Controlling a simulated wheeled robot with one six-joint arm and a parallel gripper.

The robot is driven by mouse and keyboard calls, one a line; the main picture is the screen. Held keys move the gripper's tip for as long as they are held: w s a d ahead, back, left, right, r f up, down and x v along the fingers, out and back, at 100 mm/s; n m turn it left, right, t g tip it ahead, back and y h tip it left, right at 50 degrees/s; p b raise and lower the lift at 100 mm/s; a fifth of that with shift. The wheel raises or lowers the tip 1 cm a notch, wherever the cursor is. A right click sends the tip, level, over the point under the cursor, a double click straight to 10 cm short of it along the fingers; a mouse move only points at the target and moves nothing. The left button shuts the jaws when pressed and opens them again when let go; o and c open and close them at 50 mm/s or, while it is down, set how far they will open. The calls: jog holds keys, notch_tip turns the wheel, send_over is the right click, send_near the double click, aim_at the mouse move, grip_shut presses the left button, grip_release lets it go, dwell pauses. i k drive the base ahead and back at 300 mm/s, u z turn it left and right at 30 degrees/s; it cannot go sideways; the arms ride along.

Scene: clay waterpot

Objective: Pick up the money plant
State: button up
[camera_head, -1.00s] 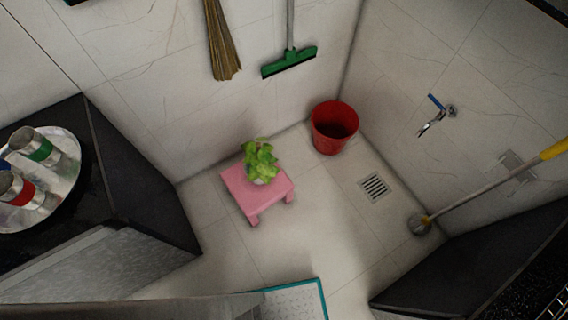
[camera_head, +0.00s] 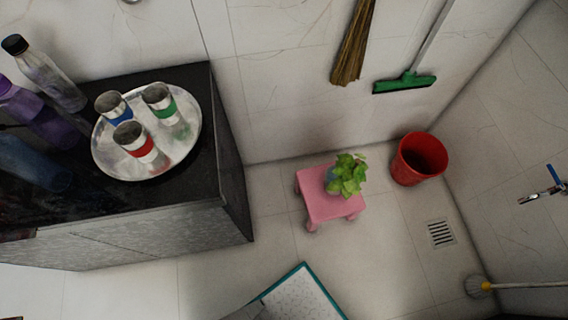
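The money plant (camera_head: 347,174) is a small bushy plant with bright green leaves. It stands on a low pink stool (camera_head: 322,204) on the tiled floor, right of the picture's middle. Its pot is mostly hidden by the leaves; only a bit of a bluish-grey side shows at the left. My gripper is not in view.
A red bucket (camera_head: 418,159) stands right of the stool, near the wall. A dark counter (camera_head: 222,150) at left bears a round steel tray (camera_head: 183,153) with three cups, and bottles (camera_head: 47,76). A teal-edged mat (camera_head: 302,291) lies in front.

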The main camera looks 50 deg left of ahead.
aim_at(344, 176)
jog(key=u, duration=1.2)
jog(key=i, duration=0.5)
jog(key=k, duration=0.5)
jog(key=u, duration=1.3)
jog(key=k, duration=1.25)
jog(key=z, duration=0.95)
jog(key=i, duration=1.65)
